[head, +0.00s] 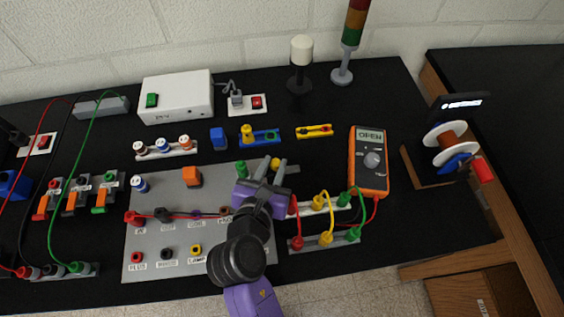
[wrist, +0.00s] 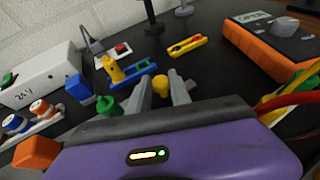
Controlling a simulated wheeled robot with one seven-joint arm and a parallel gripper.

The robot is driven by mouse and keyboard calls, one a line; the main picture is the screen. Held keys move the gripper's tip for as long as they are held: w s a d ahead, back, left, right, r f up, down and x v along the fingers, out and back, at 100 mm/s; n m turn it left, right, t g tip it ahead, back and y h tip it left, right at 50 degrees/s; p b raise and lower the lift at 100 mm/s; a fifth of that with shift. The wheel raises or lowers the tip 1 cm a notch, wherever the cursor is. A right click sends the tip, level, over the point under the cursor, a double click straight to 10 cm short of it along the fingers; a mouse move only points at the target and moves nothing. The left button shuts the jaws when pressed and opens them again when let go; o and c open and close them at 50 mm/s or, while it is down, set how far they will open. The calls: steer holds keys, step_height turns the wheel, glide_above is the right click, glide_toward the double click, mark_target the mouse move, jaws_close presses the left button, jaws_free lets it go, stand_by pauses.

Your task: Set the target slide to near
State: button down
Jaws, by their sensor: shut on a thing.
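My gripper (head: 272,170) reaches over the back right part of the grey panel, its fingers closed around a small yellow knob (head: 275,162). The knob also shows between the fingertips in the wrist view (wrist: 160,84). What lies under the knob is mostly hidden by the fingers. No label in view marks which part is the target slide. Behind the gripper is a blue block with a yellow upright piece (head: 247,132), and a yellow rail (head: 314,131) lies to its right. A green knob (head: 241,169) stands just left of the fingers.
The grey panel (head: 150,235) carries an orange block (head: 192,176) and labelled sockets. An orange multimeter (head: 369,160) lies to the right, with red, yellow and green cables (head: 326,222) in front of it. A blue block (head: 218,138) and white box (head: 176,97) stand behind.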

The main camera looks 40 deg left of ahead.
steer(key=shift+s+a, duration=0.6)
steer(key=shift+s, duration=0.05)
steer(key=c, duration=1.2)
jaws_free()
steer(key=shift+o, duration=0.2)
steer(key=v, duration=0.7)
steer(key=shift+s+d+r, duration=0.1)
steer(key=shift+s+d, duration=0.1)
steer(key=shift+s, duration=0.1)
